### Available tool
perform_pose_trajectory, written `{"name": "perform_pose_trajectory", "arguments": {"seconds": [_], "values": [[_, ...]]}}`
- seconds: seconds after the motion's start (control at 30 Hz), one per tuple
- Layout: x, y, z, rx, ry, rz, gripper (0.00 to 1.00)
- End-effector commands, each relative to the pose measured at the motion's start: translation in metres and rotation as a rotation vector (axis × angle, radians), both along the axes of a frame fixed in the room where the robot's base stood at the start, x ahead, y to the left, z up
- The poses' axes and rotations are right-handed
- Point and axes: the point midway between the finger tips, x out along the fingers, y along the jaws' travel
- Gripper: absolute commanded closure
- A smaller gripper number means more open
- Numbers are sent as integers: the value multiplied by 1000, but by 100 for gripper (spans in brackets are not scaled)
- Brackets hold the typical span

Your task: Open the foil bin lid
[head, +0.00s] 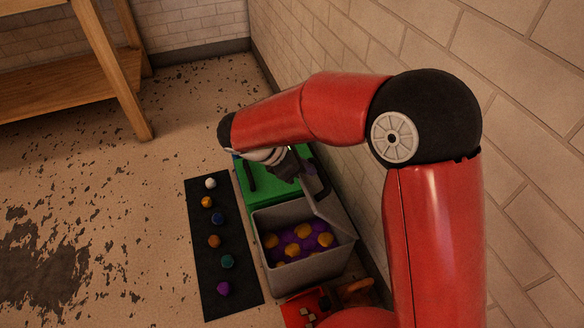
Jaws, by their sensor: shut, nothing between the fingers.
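A grey bin (308,271) stands by the wall with its top uncovered, and orange and purple balls show inside. A grey panel (326,213) stands tilted up at its right rim, toward the wall; it looks like the bin's raised lid. My gripper (299,170) is shut with nothing held, above the green box and near the panel's far upper end. I cannot tell if it touches the panel. My arm hides part of this area.
A green box (262,194) with a dark bar on top stands behind the grey bin. A black mat (235,298) with several coloured balls lies to the left. A red object (305,309) is in front. A wooden shelf (50,82) stands far left; a brick wall (350,40) is close at right.

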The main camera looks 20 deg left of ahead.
Motion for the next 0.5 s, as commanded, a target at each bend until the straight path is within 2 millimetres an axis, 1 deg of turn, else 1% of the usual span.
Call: {"name": "perform_pose_trajectory", "arguments": {"seconds": [0.03, 0.1, 0.3, 0.5], "values": [[8, -11, 13, 27, 20, -9, 100], [16, -21, 18, 65, 53, -9, 100], [37, -46, 25, 58, 51, -5, 100], [53, -64, 28, 58, 51, -3, 100]]}}
